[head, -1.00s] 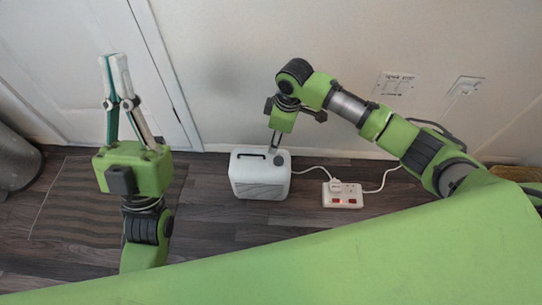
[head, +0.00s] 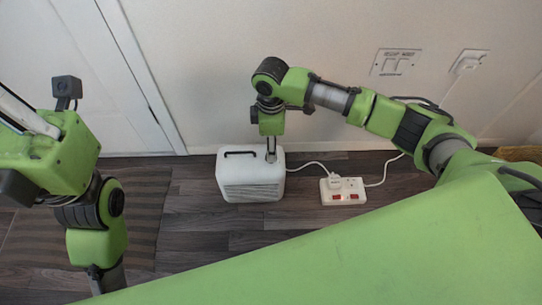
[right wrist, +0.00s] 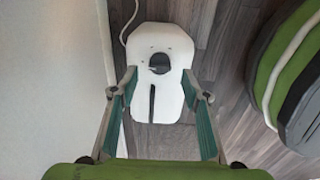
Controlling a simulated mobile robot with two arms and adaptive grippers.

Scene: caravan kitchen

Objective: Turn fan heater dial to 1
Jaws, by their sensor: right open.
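The fan heater (head: 252,183) is a white box standing on the floor near the wall, with a dark handle slot on top. Its round dark dial (right wrist: 159,63) shows in the right wrist view; its markings are too small to read. My right gripper (head: 271,157) points down over the right part of the heater's top, where it largely hides the dial in the head view. In the right wrist view my right gripper (right wrist: 159,78) is open, one finger on each side of the dial, with gaps between.
A white power strip (head: 343,191) with red switches lies right of the heater, cables running to it. Wall sockets (head: 396,62) are above. A striped mat (head: 150,222) lies on the floor at left. A white door (head: 70,80) is behind at left.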

